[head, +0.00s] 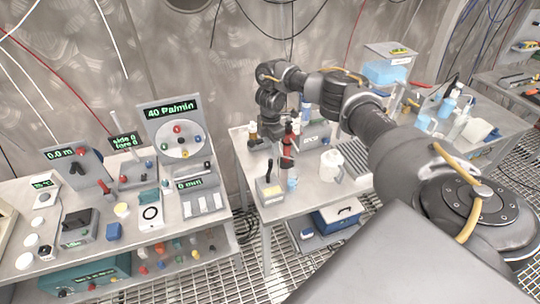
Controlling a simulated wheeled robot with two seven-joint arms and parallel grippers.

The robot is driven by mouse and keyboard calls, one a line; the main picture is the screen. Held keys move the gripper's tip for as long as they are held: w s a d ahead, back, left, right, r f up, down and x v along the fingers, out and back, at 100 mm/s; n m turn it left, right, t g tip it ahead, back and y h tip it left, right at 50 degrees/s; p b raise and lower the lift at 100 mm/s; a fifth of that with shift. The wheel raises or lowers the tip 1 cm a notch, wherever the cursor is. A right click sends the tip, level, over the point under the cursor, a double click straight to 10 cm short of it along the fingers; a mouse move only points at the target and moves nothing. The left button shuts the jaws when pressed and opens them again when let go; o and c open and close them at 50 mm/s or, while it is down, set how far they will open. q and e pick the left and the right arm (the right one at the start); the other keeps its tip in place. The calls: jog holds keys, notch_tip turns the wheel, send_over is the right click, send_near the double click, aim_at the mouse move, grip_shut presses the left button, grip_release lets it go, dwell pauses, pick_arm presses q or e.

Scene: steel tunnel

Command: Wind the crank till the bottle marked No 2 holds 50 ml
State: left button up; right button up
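My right arm reaches in from the right and bends down over the middle table (247,148). Its gripper (271,136) points down at that table's back left, beside a brown bottle with a white cap (253,132). Its fingertips are too small and dark to tell whether they are open or shut. A dark red upright thing (287,150) stands close to its right, with a small pale-blue vessel (292,183) below. A grey device with lettering (313,137) is behind. I cannot make out a crank or a No 2 mark. My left gripper is not in view.
A white jug (331,165) and a grey ribbed rack (354,155) stand right of the gripper. A box with upright tools (270,190) is at the table's front left. Blue-filled bottles (446,106) stand farther right. The left bench (185,225) carries instruments with green displays.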

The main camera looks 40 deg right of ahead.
aim_at(271, 160)
notch_tip(271, 160, down, 8)
jog(key=b, duration=0.3)
jog(key=shift+f, duration=0.2)
grip_shut()
jog(key=shift+r, duration=0.2)
jog(key=m+p, duration=0.2)
jog(key=s+m+p, duration=0.1)
jog(key=p, duration=0.1)
jog(key=shift+s+d+r, duration=0.1)
jog(key=shift+d+r, duration=0.05)
jog(key=shift+d, duration=0.1)
jog(key=shift+m, duration=0.4)
jog(key=shift+s+d+f, duration=0.1)
jog(key=shift+f, duration=0.2)
